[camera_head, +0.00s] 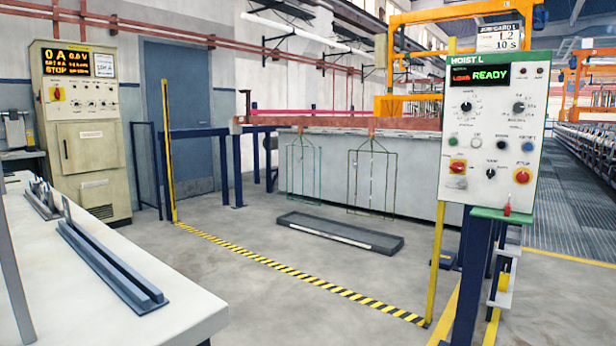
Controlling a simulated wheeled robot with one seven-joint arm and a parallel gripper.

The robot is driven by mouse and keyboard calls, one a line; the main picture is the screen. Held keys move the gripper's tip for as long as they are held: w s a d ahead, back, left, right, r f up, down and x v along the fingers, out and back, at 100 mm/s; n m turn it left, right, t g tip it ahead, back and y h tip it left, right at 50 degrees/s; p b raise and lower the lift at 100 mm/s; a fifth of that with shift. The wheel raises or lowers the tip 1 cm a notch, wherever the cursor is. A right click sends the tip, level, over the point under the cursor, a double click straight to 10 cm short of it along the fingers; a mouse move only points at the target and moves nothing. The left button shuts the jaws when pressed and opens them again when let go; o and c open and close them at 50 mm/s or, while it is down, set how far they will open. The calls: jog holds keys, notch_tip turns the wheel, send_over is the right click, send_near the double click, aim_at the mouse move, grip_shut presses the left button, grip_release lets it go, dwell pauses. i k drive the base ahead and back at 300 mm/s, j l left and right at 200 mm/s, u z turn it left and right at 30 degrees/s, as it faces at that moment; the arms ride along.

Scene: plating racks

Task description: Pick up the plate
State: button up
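No plate can be made out for certain. A white-topped table (180,311) fills the lower left. On it lies a long grey-blue slotted rail (112,262), with a thin upright piece (66,209) at its far end. A second, shorter slotted rail (41,200) lies farther back, also with a small upright at its far end. A narrow grey strip (14,275) stands steeply at the left edge, cut off by the frame; I cannot tell what it is. My gripper is not in view.
Two wire racks (372,180) hang from a copper-coloured bar (340,123) above a dark floor tray (340,233). A hoist panel (488,130) stands on a post at right, a control cabinet (82,130) at left. Striped floor tape (300,275) crosses open floor between.

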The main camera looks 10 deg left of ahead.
aim_at(68, 218)
jog(key=i+j, duration=0.15)
jog(key=i, duration=0.2)
jog(key=i+j, duration=0.15)
jog(key=i, duration=0.2)
jog(key=i+j, duration=0.15)
jog(key=i, duration=0.25)
jog(key=i+j+u, duration=0.1)
jog(key=i+u, duration=0.25)
jog(key=i, duration=0.2)
jog(key=i+u, duration=0.4)
jog(key=i+l+u, duration=0.35)
jog(key=i, duration=0.3)
jog(key=j, duration=0.1)
